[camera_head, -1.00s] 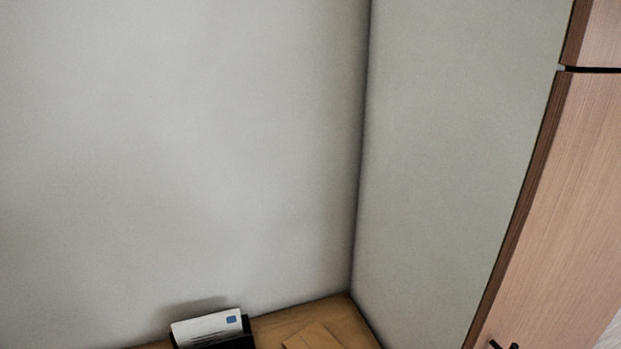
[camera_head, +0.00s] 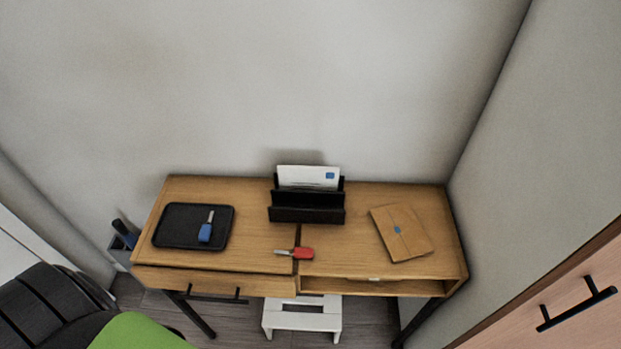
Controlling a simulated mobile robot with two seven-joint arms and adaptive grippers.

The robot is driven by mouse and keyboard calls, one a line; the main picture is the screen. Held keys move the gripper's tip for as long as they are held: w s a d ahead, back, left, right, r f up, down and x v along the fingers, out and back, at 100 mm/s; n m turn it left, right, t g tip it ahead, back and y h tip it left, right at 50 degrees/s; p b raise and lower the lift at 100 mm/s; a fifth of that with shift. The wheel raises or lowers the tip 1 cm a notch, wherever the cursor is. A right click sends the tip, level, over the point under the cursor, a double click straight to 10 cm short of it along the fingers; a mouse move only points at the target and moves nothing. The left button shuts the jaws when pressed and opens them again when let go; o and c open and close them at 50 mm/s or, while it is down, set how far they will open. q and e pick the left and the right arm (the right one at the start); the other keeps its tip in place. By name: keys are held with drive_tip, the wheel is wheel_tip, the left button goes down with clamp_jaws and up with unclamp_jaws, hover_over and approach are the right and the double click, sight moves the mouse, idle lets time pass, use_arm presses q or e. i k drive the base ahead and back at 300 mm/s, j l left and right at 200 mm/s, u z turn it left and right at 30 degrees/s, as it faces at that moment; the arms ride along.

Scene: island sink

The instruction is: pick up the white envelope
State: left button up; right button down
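The white envelope (camera_head: 307,176) stands upright in the rear slot of a black letter holder (camera_head: 307,215), at the back middle of a wooden desk (camera_head: 250,243). It has a blue stamp at its upper right. Its lower part is hidden by the holder. Neither of my grippers is in view.
A black tray (camera_head: 170,232) with a blue key (camera_head: 205,232) lies on the desk's left. A red key (camera_head: 303,254) lies near the front edge. A white stool (camera_head: 302,318) is under the desk. A black chair back (camera_head: 45,305) stands front left. A wooden cabinet (camera_head: 570,305) is at right.

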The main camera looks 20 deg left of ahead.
sight(290, 177)
drive_tip(key=k+j+z, duration=0.15)
drive_tip(key=j+z, duration=0.15)
drive_tip(key=k+j+z, duration=0.25)
drive_tip(key=j, duration=0.2)
drive_tip(key=k+j+z, duration=0.15)
drive_tip(key=j+z, duration=0.15)
